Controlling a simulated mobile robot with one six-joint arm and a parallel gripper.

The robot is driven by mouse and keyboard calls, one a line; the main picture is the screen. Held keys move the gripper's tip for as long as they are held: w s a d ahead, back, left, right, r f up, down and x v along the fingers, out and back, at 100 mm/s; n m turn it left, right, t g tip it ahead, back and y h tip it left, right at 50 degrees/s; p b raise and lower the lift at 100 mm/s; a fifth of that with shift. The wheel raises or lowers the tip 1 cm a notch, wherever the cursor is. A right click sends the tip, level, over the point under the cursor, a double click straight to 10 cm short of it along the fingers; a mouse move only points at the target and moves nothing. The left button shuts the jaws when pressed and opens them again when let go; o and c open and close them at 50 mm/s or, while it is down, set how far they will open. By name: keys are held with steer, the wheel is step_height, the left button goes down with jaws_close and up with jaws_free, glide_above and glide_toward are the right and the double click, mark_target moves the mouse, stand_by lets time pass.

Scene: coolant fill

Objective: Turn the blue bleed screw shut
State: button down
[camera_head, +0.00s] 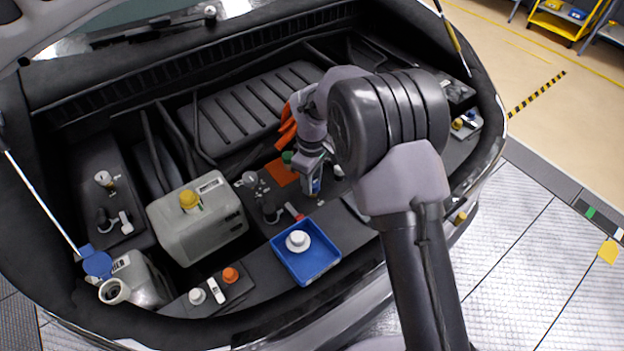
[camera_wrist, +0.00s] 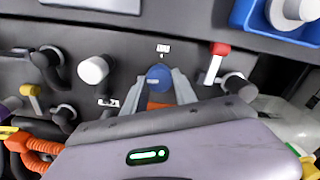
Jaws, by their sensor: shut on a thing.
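The blue bleed screw (camera_wrist: 159,76) shows in the middle of the wrist view, with a small white label just beyond it. My gripper (camera_wrist: 158,84) has one finger on each side of the screw's blue head and is shut on it. In the head view my gripper (camera_head: 312,186) reaches down into the engine bay, right of the middle. There my wrist and fingers cover most of the screw, so its turn angle cannot be told.
A red-handled valve (camera_wrist: 216,62) stands right of the screw; a white cap (camera_wrist: 94,70) and a yellow lever (camera_wrist: 33,98) stand left. A blue tray (camera_head: 326,255) holds a white cap (camera_head: 298,240). A grey tank (camera_head: 205,226) with a yellow cap stands further left.

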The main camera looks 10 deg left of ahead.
mark_target(314, 182)
steer(key=m, duration=0.4)
steer(key=shift+m+p, duration=0.3)
steer(key=shift+p, duration=0.1)
steer(key=m, duration=0.5)
steer(key=shift+w+d, duration=0.1)
steer(key=m, duration=0.4)
steer(key=shift+m, duration=0.4)
steer(key=m+b, duration=0.1)
steer(key=m, duration=0.3)
steer(key=shift+d+m, duration=0.1)
steer(key=shift+m, duration=0.5)
steer(key=c, duration=1)
jaws_free()
step_height(314, 182, up, 18)
steer(key=p, duration=0.5)
steer(key=shift+f, duration=0.25)
